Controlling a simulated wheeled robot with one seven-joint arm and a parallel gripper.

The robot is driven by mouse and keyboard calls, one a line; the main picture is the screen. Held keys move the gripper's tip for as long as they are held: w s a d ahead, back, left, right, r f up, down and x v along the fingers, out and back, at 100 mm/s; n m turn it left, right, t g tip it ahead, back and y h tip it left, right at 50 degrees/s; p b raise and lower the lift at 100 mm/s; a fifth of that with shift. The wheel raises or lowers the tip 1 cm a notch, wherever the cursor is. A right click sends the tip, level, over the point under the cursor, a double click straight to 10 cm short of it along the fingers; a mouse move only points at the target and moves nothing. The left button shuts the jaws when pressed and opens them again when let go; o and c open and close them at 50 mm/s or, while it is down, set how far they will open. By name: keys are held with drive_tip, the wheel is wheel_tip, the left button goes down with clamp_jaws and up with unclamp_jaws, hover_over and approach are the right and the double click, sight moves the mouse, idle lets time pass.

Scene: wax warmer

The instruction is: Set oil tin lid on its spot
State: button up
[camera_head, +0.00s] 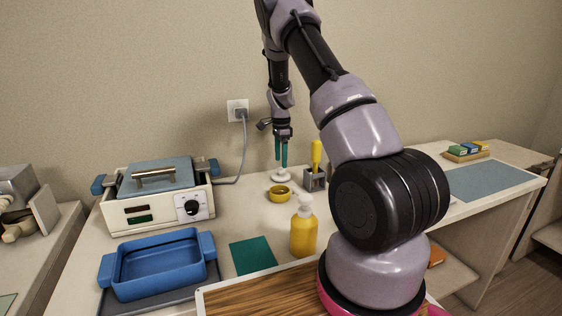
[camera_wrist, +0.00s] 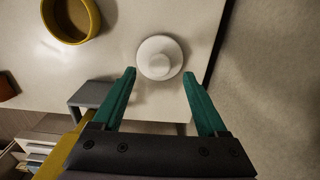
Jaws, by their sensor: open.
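A round white lid with a small raised knob (camera_wrist: 159,59) lies on the pale table in the wrist view. It also shows in the head view (camera_head: 281,175) near the wall. I take it for the oil tin lid. My gripper (camera_wrist: 159,82) has green fingers, spread apart, with the lid just beyond and between their tips. In the head view my gripper (camera_head: 281,164) points down just above the lid. Nothing is held. A small yellow round tin (camera_head: 279,194), open at the top, stands in front of the lid, and shows in the wrist view (camera_wrist: 71,38).
A grey holder (camera_head: 315,181) with a yellow-handled tool (camera_head: 316,155) stands close right of the lid. A wall socket (camera_head: 238,111) is behind.

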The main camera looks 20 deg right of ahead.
drive_tip(key=shift+r, duration=2.05)
wheel_tip(320, 180, up, 11)
drive_tip(key=shift+f, duration=0.1)
